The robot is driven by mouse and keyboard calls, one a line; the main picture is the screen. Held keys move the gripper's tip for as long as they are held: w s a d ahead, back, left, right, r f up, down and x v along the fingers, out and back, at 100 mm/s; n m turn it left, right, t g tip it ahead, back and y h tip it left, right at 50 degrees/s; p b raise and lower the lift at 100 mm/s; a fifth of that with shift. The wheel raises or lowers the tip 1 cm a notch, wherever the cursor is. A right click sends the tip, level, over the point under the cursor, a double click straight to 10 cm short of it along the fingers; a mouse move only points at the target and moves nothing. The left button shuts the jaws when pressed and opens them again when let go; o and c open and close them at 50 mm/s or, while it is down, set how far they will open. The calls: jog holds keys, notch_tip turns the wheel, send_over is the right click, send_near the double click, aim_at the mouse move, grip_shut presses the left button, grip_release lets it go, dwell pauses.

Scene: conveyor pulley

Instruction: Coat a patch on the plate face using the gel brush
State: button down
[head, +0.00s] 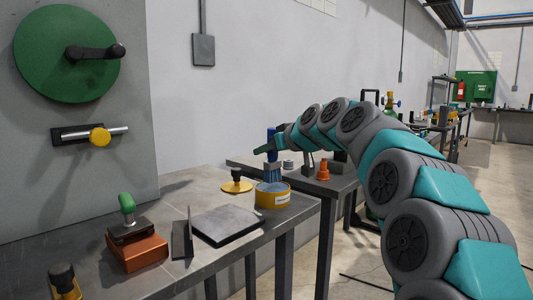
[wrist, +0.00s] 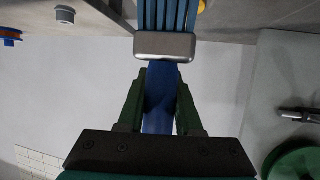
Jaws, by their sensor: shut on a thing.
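My gripper (head: 268,144) is shut on the blue handle of the gel brush (head: 272,172). In the wrist view the green fingers (wrist: 160,100) close on both sides of the handle, with the brush's silver ferrule (wrist: 165,46) and blue bristles beyond them. In the head view the brush hangs upright, bristles down, over an open yellow tin (head: 272,197) with a pale label. The bristle tips meet the tin's mouth; I cannot tell how deep they are.
A yellow lid with a black knob (head: 237,185) lies behind the tin. An orange block with a green-handled tool (head: 137,250) stands at left. A green disc with a crank (head: 68,55) is on the grey wall panel. An orange piece (head: 322,172) stands on the farther table.

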jog(key=shift+r+p, duration=1.15)
jog(key=shift+r, duration=1.5)
